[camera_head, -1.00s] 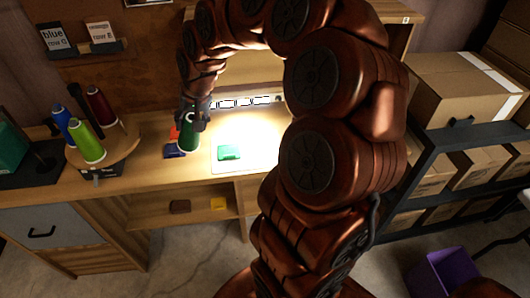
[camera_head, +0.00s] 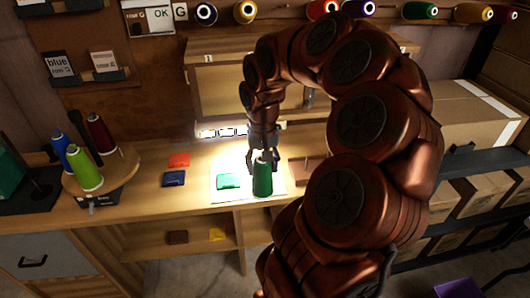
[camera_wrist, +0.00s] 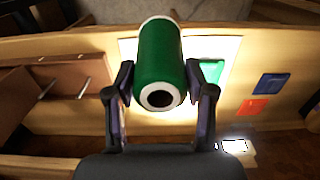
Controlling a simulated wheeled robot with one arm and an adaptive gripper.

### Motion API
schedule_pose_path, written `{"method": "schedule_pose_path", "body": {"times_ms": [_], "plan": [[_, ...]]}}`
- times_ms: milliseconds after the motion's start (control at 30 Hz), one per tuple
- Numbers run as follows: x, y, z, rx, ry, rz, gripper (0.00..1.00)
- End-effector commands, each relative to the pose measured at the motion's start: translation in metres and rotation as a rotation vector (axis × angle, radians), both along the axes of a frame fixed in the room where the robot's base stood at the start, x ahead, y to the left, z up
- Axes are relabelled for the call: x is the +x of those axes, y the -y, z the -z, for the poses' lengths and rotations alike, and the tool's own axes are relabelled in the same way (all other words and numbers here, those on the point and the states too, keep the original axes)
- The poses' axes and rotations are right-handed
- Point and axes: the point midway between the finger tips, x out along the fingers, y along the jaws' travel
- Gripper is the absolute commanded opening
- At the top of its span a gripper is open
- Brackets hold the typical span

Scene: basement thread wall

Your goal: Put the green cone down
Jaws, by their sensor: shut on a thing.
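The green cone (camera_head: 262,180) is held between the two fingers of my gripper (camera_head: 264,150), close to upright in the head view. It is over the right front part of the lit white mat (camera_head: 281,187); I cannot tell whether its base touches. In the wrist view my gripper (camera_wrist: 160,98) has one finger on each side of the green cone (camera_wrist: 160,52), whose open hollow end faces the camera. A flat green piece (camera_head: 228,181) lies on the mat left of the cone; it also shows in the wrist view (camera_wrist: 211,71).
A blue piece (camera_head: 174,178) and an orange-red piece (camera_head: 180,160) lie on the desk left of the mat. A round stand (camera_head: 115,168) with blue, lime and dark red cones is farther left. Several cones hang on the wall rail above. Boxes (camera_head: 472,115) fill the right shelf.

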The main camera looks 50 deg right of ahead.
Motion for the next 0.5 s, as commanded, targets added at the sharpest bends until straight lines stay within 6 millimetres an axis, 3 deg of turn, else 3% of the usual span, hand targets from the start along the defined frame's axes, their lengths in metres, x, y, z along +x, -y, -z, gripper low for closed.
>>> {"method": "schedule_pose_path", "body": {"times_ms": [500], "plan": [[0.052, 0.062, 0.006, -0.001, -0.001, 0.002, 0.23]]}}
